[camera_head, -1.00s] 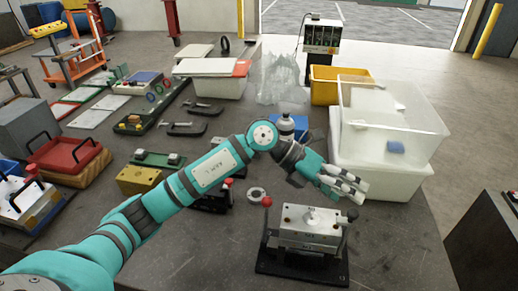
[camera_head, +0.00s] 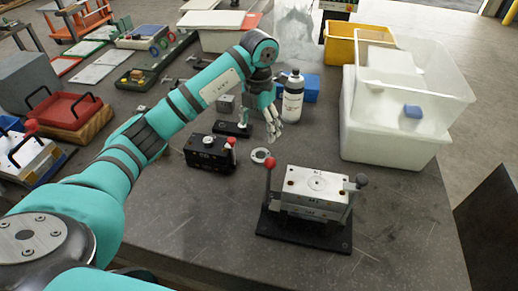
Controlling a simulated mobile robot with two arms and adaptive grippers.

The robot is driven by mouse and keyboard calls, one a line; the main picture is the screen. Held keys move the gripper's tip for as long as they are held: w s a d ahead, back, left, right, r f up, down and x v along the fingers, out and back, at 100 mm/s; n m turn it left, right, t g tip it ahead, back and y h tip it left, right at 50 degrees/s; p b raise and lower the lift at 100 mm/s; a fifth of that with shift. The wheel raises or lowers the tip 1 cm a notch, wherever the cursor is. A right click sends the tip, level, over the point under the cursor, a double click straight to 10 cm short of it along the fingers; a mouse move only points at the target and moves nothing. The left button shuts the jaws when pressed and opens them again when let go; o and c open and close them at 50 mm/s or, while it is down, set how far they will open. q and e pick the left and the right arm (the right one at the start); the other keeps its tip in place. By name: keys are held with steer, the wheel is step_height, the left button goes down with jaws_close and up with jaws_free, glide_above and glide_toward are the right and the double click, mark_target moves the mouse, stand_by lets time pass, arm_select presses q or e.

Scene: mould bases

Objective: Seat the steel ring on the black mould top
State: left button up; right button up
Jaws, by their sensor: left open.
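The steel ring (camera_head: 262,156) lies flat on the dark table, between the black mould and the pale mould. The black mould (camera_head: 208,151) stands left of it, a low black block with a red-knobbed lever at its right end; its top carries no ring that I can see. My left gripper (camera_head: 273,137) points down just above and behind the ring, apart from it as far as I can tell. It is open, with nothing visible between its fingers. My right gripper is not in view.
A pale steel mould (camera_head: 315,190) with a red-knobbed lever stands on a black base in front of the ring. A white bottle (camera_head: 293,98) and a blue box (camera_head: 312,88) stand behind. A clear bin (camera_head: 440,90) is at right.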

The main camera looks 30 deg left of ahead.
mark_target(259, 149)
arm_select(q)
step_height(259, 149, down, 10)
steer(key=shift+f+p, duration=0.2)
steer(key=shift+p, duration=0.95)
steer(key=shift+f, duration=0.5)
steer(key=c, duration=1.5)
steer(key=shift+o, duration=0.2)
steer(key=shift+r+p, duration=0.7)
steer(key=shift+r, duration=0.35)
